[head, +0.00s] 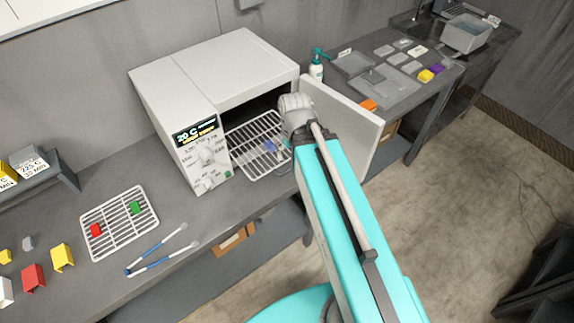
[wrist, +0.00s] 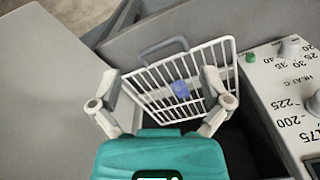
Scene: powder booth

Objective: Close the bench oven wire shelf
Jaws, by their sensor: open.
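The bench oven (head: 215,80) stands on the bench with its door (head: 345,125) swung open to the right. Its white wire shelf (head: 250,150) sticks out of the dark opening; it also shows in the wrist view (wrist: 150,88). A small blue piece (wrist: 180,89) lies on the shelf. A grey loop handle (wrist: 163,47) is at the shelf's outer edge. In the head view my wrist and arm hide the fingers and part of the shelf.
A white rack (head: 120,222) with red and green pieces lies on the bench at left, beside blue-handled tongs (head: 160,250). The oven's control panel (head: 205,155) is left of the shelf. The open door stands close to my arm's right side. A tray (head: 372,85) lies beyond it.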

